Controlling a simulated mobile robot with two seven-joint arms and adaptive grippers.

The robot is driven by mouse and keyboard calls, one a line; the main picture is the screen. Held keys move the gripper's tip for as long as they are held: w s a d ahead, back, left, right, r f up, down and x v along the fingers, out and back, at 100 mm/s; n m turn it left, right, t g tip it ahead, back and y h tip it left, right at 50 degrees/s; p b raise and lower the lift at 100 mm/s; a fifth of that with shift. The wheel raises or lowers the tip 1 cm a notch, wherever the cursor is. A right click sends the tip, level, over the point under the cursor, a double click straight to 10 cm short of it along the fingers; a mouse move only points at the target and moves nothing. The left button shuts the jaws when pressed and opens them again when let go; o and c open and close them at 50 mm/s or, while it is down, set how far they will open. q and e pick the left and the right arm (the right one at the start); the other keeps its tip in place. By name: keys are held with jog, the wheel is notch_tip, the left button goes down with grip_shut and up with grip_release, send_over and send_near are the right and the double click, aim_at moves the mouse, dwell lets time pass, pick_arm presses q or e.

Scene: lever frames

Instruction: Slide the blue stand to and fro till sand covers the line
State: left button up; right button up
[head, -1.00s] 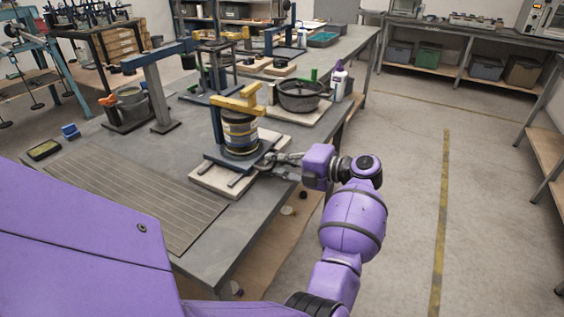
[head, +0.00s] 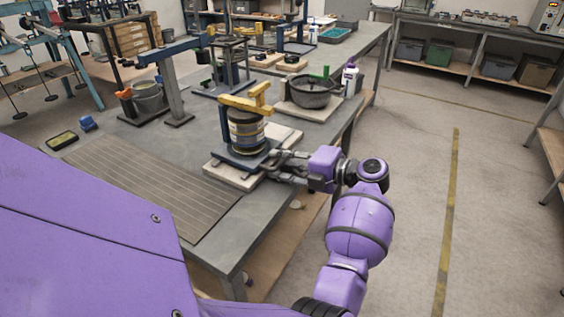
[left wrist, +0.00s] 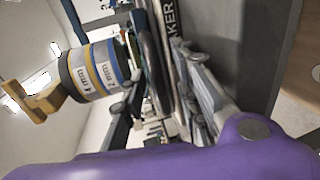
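The blue stand (head: 238,162) sits on a pale board near the table's right edge. It carries an upright stack of round sieves (head: 246,135) with a yellow clamp (head: 244,102) over the top. In the left wrist view the sieve stack (left wrist: 90,73) shows sideways, with printed size labels, and the stand's lettered edge (left wrist: 170,25) runs past the fingers. My left gripper (head: 277,160) reaches the stand's right side and seems shut on its edge; the exact contact is partly hidden. My right gripper is not in view. Sand and a line cannot be seen.
The pale board (head: 229,176) shows around the stand. A dark bowl (head: 312,92) and a white bottle (head: 349,80) stand behind it. A ribbed mat (head: 140,185) covers the table's near left. The floor at right is clear.

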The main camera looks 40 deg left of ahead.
pick_arm(q)
jog(key=v, duration=1.2)
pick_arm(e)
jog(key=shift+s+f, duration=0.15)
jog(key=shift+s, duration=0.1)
pick_arm(q)
jog(key=shift+s+r, duration=0.1)
